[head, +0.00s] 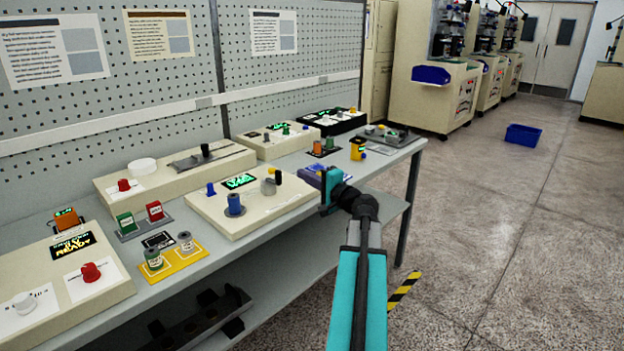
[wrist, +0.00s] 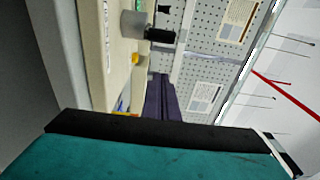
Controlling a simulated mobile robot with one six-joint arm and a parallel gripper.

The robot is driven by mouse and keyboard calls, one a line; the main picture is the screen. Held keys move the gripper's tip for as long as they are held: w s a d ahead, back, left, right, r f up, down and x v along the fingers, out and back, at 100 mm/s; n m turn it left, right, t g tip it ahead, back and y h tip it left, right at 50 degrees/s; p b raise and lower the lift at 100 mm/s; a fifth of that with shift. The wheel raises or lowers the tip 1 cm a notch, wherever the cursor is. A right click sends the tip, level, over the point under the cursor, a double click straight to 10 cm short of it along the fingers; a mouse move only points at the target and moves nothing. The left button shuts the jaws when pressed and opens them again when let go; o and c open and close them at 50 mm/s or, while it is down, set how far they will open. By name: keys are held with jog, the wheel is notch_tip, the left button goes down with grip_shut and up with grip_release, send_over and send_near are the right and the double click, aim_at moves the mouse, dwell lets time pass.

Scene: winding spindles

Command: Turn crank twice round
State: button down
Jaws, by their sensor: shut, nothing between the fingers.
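The crank (head: 269,186) stands on the right part of a cream winding unit (head: 222,222) on the bench. It has a grey hub and an upright black handle (head: 278,175). In the wrist view the grey hub (wrist: 133,23) and black handle (wrist: 160,36) show near the top. My gripper (head: 316,179) is to the right of the crank, at the unit's right end. Its dark purple fingers (wrist: 160,88) are together and empty, apart from the handle. The finger ends are hard to make out in the head view.
A blue spool (head: 235,204) and a green display (head: 239,181) are on the same unit. Red and green buttons (head: 154,210) and a yellow tray with spools (head: 187,260) lie left. A yellow block (head: 357,148) stands beyond my gripper. The floor right of the bench is mostly clear.

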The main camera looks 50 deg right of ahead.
aim_at(272, 181)
jog(key=w, duration=0.3)
jog(key=w+d, duration=0.1)
jog(key=w, duration=0.1)
jog(key=shift+p, duration=0.3)
jog(key=shift+w+a, duration=0.1)
jog(key=shift+a, duration=0.1)
jog(key=shift+s+a+p, duration=0.2)
jog(key=shift+a, duration=0.75)
jog(key=shift+s+a+p, duration=0.15)
jog(key=shift+a+p, duration=0.05)
jog(key=shift+a, duration=0.7)
jog(key=shift+s+h, duration=0.2)
jog(key=shift+h, duration=0.1)
